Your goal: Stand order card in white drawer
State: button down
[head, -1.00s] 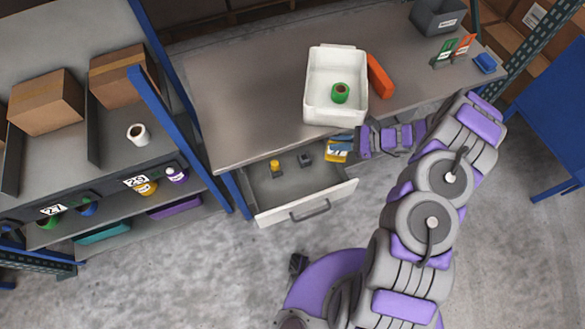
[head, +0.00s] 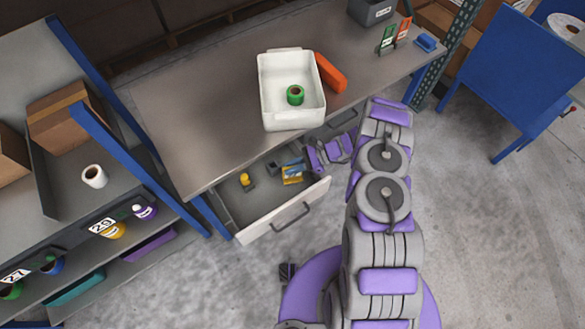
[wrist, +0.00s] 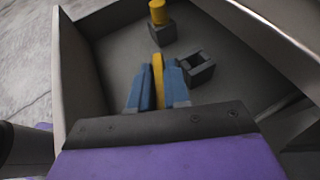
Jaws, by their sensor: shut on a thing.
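The white drawer (head: 284,213) is pulled out under the workbench, with a grey interior. My gripper (head: 291,168) is over the drawer's right part, its blue fingers shut on a yellow order card (head: 292,178). In the wrist view my gripper (wrist: 158,92) holds the card (wrist: 158,75) edge-on between the fingers. A dark block with a square opening (wrist: 197,70) sits on the drawer floor just right of the fingertips, and shows in the head view (head: 272,167). Whether the card touches the drawer floor is hidden.
A yellow cylinder on a dark block (head: 245,181) stands in the drawer's left part, also in the wrist view (wrist: 159,14). On the bench (head: 200,110) are a white bin (head: 291,121) with a green roll and an orange item (head: 330,72).

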jog(key=shift+f, duration=0.45)
jog(key=shift+d+r, duration=0.15)
jog(key=shift+d, duration=0.45)
jog(key=c, duration=1.4)
grip_release()
jog(key=o, duration=0.3)
jog(key=shift+a, duration=0.45)
